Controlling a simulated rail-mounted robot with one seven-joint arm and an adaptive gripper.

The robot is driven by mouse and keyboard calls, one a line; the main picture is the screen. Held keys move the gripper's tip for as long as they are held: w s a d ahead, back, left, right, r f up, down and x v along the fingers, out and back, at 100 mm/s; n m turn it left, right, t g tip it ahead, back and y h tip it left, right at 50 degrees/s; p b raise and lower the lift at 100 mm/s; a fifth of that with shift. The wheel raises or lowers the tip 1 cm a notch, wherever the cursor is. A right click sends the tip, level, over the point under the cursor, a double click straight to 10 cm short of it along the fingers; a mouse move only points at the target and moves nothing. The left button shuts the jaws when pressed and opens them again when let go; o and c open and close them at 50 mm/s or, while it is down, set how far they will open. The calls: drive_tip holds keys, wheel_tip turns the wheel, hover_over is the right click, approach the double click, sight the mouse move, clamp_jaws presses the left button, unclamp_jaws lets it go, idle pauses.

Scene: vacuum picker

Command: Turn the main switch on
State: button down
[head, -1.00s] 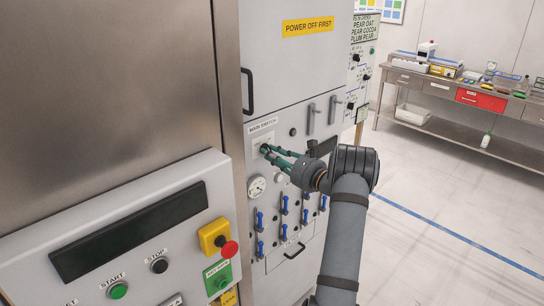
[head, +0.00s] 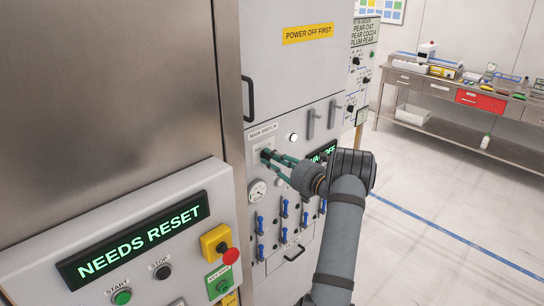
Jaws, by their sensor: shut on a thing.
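The main switch sits on a light plate (head: 262,141) under the MAIN SWITCH label (head: 263,131) on the grey cabinet front. My gripper (head: 268,154), with dark green fingers, is at that plate and shut on the switch knob. The fingers cover most of the knob, so its exact angle is hard to see. A round lamp (head: 293,137) right of the label is lit white. The display (head: 132,240) on the left panel reads NEEDS RESET in green. Another display (head: 324,152), partly hidden by my arm, shows green text ending in OFF.
Below the switch are a round gauge (head: 257,190) and several blue-handled valves (head: 284,208). The left panel carries a START button (head: 122,297), a STOP button (head: 162,272) and a red emergency button (head: 230,256). The floor on the right is clear up to a workbench (head: 465,107).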

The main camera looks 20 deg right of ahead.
drive_tip(key=shift+d+r+m+p, duration=0.1)
drive_tip(key=shift+m+p, duration=0.75)
drive_tip(key=shift+m, duration=1.05)
drive_tip(key=c, duration=1.7)
unclamp_jaws()
drive_tip(key=shift+o, duration=0.8)
drive_tip(key=v, duration=1.2)
drive_tip(key=shift+w, duration=0.1)
